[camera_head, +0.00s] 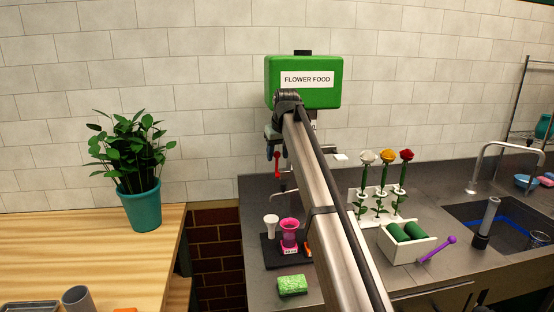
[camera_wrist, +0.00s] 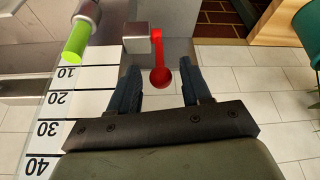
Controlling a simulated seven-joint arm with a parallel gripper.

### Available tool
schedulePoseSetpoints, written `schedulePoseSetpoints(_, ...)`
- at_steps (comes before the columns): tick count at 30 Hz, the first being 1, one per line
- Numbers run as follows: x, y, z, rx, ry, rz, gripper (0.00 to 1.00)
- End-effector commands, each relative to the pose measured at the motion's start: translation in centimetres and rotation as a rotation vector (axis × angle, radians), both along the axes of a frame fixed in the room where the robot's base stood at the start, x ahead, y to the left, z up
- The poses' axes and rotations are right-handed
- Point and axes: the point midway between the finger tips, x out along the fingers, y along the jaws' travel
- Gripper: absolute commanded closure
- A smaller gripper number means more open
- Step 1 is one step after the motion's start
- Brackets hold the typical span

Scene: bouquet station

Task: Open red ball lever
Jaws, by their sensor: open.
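The red ball lever (camera_wrist: 160,72) hangs from a square metal block (camera_wrist: 137,38) in the wrist view, its red ball at the lower end. It also shows in the head view (camera_head: 277,163) below the green flower food box (camera_head: 303,94). My gripper (camera_wrist: 162,80) is open, with one dark finger on each side of the ball. Gaps show between the ball and both fingers, so it is not gripped. In the head view my arm hides much of the dispenser's lower part.
A green-tipped spout (camera_wrist: 76,42) and a numbered scale (camera_wrist: 60,100) are at left in the wrist view. Below the lever in the head view stand a pink vessel (camera_head: 289,230) and white cup (camera_head: 271,222). Roses (camera_head: 386,157) stand right; a potted plant (camera_head: 142,205) stands left.

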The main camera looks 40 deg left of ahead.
Motion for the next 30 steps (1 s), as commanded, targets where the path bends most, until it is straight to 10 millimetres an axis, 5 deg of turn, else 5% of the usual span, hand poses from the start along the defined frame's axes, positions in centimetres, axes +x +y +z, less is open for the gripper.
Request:
schedulePoseSetpoints(7, 0.6, 0.7, -2.1, 0.000, 0.000, 0.000, 0.52)
schedulePoseSetpoints(19, 0.6, 0.9, -2.6, 0.001, -0.001, 0.000, 0.52)
schedulePoseSetpoints(30, 0.6, 0.9, -2.6, 0.001, -0.001, 0.000, 0.87)
